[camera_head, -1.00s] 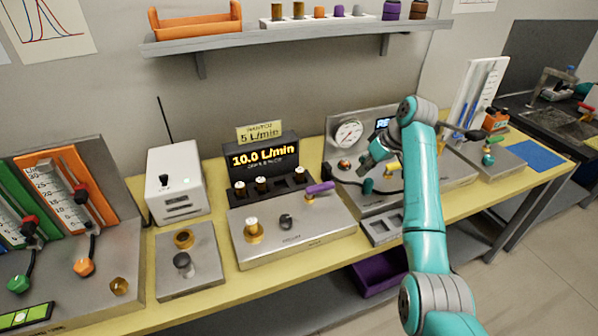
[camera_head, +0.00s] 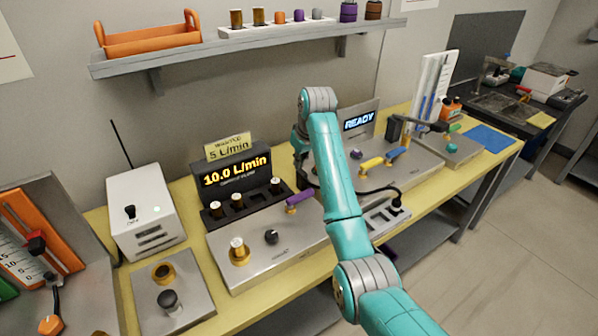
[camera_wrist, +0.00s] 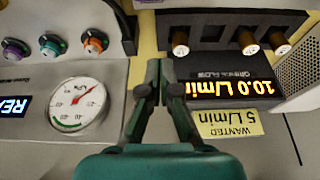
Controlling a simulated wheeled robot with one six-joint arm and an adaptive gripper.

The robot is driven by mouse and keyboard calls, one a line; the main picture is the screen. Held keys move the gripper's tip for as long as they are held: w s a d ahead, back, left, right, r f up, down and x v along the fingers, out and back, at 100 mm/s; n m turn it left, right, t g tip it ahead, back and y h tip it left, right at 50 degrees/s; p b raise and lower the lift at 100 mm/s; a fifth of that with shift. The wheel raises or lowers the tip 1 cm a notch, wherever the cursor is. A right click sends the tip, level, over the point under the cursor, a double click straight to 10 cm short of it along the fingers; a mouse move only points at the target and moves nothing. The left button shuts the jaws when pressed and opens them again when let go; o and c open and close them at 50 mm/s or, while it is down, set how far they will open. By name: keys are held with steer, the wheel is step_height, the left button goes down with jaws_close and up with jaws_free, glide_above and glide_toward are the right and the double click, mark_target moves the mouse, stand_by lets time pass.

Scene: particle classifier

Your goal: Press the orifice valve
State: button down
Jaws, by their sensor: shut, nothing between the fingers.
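The grey flow panel (camera_head: 285,250) carries a brass fitting with a white top (camera_head: 238,250), a black knob (camera_head: 271,237) and a purple lever (camera_head: 298,198). I cannot tell for certain which part is the orifice valve. The display block (camera_head: 236,172) behind it reads 10.0 L/min and holds several white-topped brass pieces. It shows upside down in the wrist view (camera_wrist: 225,88). My gripper (camera_wrist: 161,68) is shut and empty, its fingertips between the display block and the gauge panel. In the head view my arm mostly hides it.
A round gauge (camera_wrist: 78,108) and a row of purple, teal and orange knobs (camera_wrist: 50,45) lie left in the wrist view. A panel with a READY screen (camera_head: 359,121) stands right of my arm. A white box (camera_head: 147,215) stands left. A shelf (camera_head: 250,45) hangs above.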

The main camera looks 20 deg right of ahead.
mark_target(300, 199)
steer(key=shift+s+d+f, duration=0.1)
steer(key=shift+s+f, duration=0.1)
steer(key=shift+f, duration=1.2)
steer(key=shift+s+d+f, duration=0.1)
steer(key=shift+s+f, duration=0.05)
steer(key=shift+f, duration=1.3)
steer(key=shift+s+d+f, duration=0.1)
steer(key=shift+s+f, duration=0.1)
steer(key=shift+f, duration=1.2)
